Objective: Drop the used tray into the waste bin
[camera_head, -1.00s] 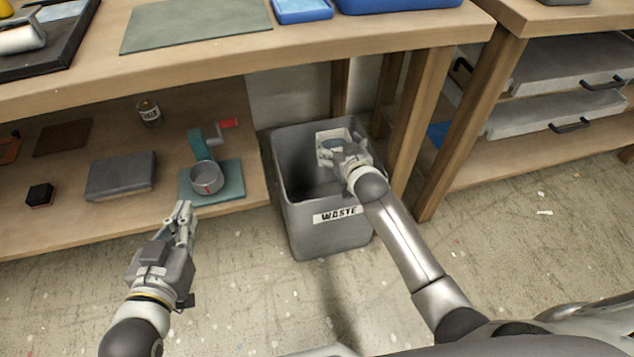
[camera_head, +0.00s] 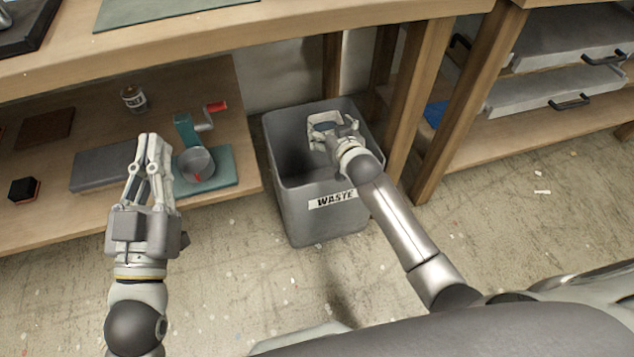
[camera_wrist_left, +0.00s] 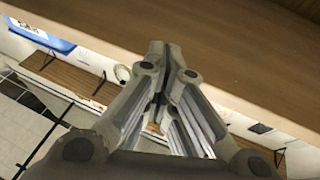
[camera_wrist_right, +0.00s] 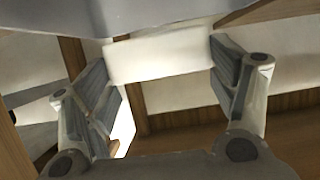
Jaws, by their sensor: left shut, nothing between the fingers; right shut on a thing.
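The grey waste bin (camera_head: 305,215), labelled WASTE, stands on the floor in front of the bench. My right gripper (camera_head: 325,122) is over the back right of its mouth. In the right wrist view, my right gripper (camera_wrist_right: 165,85) is shut on a pale, blocky piece, the used tray (camera_wrist_right: 158,55); only a part of the tray shows, and the head view mostly hides it behind the gripper. My left gripper (camera_head: 152,140) is shut and empty, in front of the lower shelf. The left wrist view shows its fingers (camera_wrist_left: 160,55) together.
A bench leg (camera_head: 415,110) stands close right of the bin. The floor in front is open.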

